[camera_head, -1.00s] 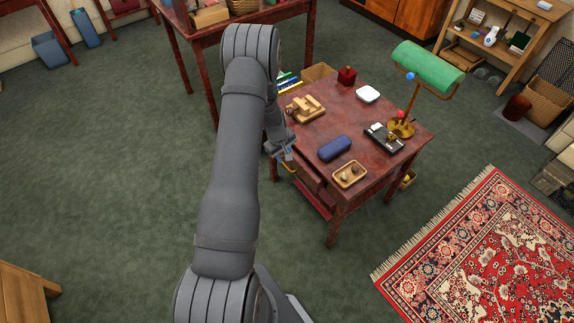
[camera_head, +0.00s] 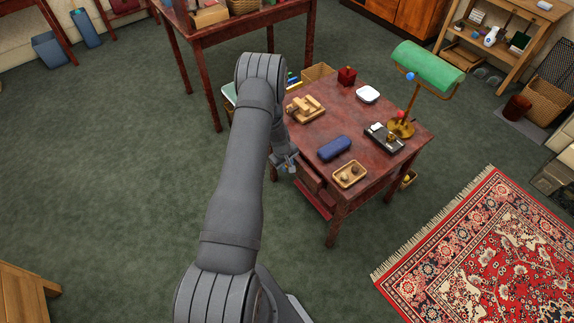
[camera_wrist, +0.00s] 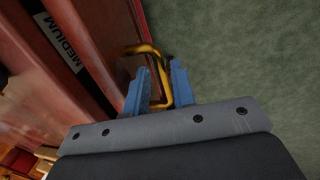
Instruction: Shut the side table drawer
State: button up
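The side table (camera_head: 352,117) is dark red wood and stands right of my arm. Its drawer (camera_head: 309,178) shows on the side facing my arm; in the head view I cannot tell how far it stands out. In the wrist view, reddish wood fronts (camera_wrist: 112,52) fill the left, one with a label (camera_wrist: 63,42) reading "MEDIUM". A brass-yellow bar handle (camera_wrist: 165,92) juts from the wood. My gripper (camera_wrist: 159,65) has its two blue fingers apart, one on each side of the handle bar, with a visible gap. In the head view my gripper (camera_head: 286,161) is beside the drawer, hiding the handle.
On the tabletop are a blue case (camera_head: 334,148), a small wooden tray (camera_head: 350,174), wooden blocks (camera_head: 306,108), a white dish (camera_head: 368,94) and a green-shaded lamp (camera_head: 428,64). A larger table (camera_head: 238,37) stands behind. Green carpet (camera_head: 110,170) left of my arm is clear.

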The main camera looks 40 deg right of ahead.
aim_at(295, 160)
grip_shut()
jog(key=shift+d, duration=0.15)
jog(key=shift+d, duration=1.85)
jog(key=shift+o, duration=1.2)
grip_release()
jog(key=shift+o, duration=0.3)
jog(key=shift+r, duration=0.15)
jog(key=a+r, duration=0.3)
jog(key=r, duration=1.3)
jog(key=shift+a+r, duration=0.15)
jog(key=shift+r, duration=0.25)
